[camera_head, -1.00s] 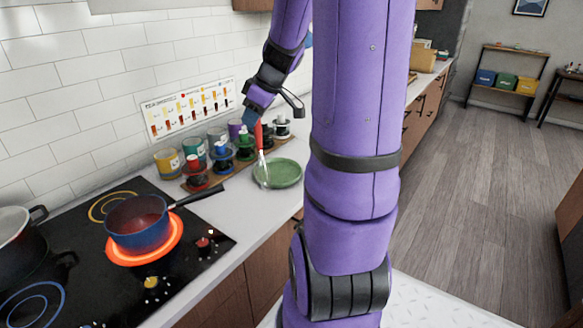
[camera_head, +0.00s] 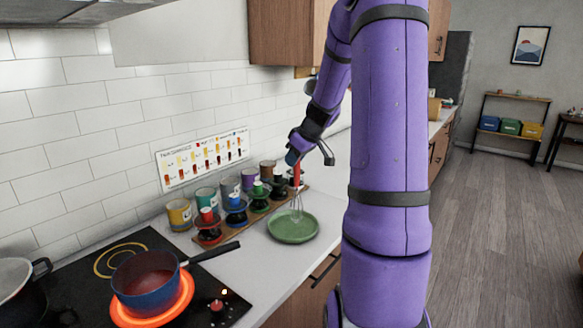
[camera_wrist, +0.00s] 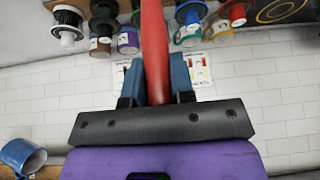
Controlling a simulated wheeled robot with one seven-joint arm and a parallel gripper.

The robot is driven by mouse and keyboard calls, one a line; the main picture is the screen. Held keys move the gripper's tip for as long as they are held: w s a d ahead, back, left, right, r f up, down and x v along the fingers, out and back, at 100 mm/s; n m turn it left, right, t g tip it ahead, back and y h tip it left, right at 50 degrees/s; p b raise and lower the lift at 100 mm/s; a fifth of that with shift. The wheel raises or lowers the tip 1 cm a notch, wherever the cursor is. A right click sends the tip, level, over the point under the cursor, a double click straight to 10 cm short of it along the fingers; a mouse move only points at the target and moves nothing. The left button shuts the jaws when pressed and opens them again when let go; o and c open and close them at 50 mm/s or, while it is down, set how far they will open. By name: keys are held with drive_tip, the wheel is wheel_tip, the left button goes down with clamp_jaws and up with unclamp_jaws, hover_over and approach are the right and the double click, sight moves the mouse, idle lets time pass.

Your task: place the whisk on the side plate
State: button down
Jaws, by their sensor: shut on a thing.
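My gripper (camera_head: 296,160) is shut on the red handle of the whisk (camera_head: 297,176). The whisk hangs nearly upright, with its wire end down over the green side plate (camera_head: 292,236). I cannot tell whether the wires touch the plate. The plate lies on the white counter, right of the stove. In the wrist view, the blue fingers of my gripper (camera_wrist: 158,80) close on both sides of the red handle (camera_wrist: 153,30); the wire end and the plate are out of that view.
Several coloured stands on a wooden board (camera_head: 245,218) and several jars line the wall just left of the plate. A blue pot (camera_head: 148,285) sits on a glowing burner, its handle pointing toward the plate. Bare counter (camera_head: 240,262) lies between stove and plate.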

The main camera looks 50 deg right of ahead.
drive_tip(key=shift+w+d+f, duration=0.3)
drive_tip(key=shift+w+f, duration=0.2)
drive_tip(key=shift+f, duration=0.15)
drive_tip(key=shift+w+d+f, duration=0.25)
drive_tip(key=shift+w+f, duration=0.3)
drive_tip(key=shift+f, duration=0.05)
drive_tip(key=shift+w+d+f, duration=0.3)
drive_tip(key=shift+w+f, duration=0.2)
drive_tip(key=shift+f, duration=0.15)
drive_tip(key=shift+f, duration=0.15)
drive_tip(key=c, duration=1)
unclamp_jaws()
